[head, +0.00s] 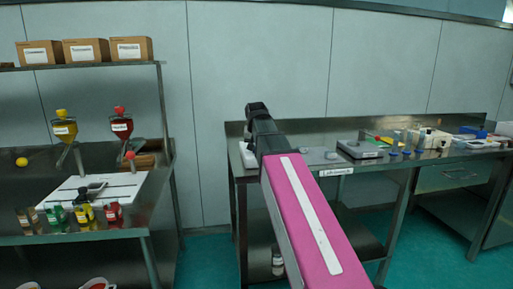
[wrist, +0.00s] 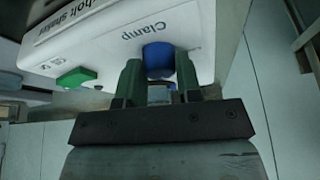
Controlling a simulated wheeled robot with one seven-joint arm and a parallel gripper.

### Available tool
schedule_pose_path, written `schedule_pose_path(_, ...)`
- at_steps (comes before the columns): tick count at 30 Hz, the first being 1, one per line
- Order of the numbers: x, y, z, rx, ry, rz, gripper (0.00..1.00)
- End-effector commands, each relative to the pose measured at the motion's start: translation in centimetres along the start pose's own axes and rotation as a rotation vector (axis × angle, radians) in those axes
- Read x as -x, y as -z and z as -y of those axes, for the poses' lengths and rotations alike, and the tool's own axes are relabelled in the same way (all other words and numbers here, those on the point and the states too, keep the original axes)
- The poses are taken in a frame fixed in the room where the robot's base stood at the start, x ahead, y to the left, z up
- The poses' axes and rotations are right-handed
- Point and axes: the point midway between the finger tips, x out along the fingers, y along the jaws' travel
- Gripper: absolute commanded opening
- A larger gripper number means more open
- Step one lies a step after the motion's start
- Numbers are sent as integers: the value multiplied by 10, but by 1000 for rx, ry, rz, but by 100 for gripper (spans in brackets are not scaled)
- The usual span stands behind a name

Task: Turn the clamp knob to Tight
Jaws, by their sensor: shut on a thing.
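The clamp knob (wrist: 158,55) is blue and round, set in the front of a white machine (wrist: 185,30) beside the printed word "Clamp". In the wrist view my gripper (wrist: 159,76) has its two green fingers on either side of the knob, shut on it. No Tight mark or pointer can be made out, so the knob's setting cannot be read. In the head view my arm hides the gripper and knob; only a pale edge of the machine (head: 247,156) shows at the left end of the bench.
A green button (wrist: 77,77) is on the same machine face, left of the knob. In the head view a steel bench (head: 310,172) holds a grey scale (head: 360,149) and several small items to the right. A rack with funnels and bottles stands at the left, across a floor gap.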

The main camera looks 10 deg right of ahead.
Motion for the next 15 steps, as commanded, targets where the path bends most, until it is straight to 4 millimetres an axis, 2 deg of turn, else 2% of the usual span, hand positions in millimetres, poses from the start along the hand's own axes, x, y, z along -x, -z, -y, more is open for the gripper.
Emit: schedule_pose_path(15, 0, 1, 2, -451, -188, 2, 9)
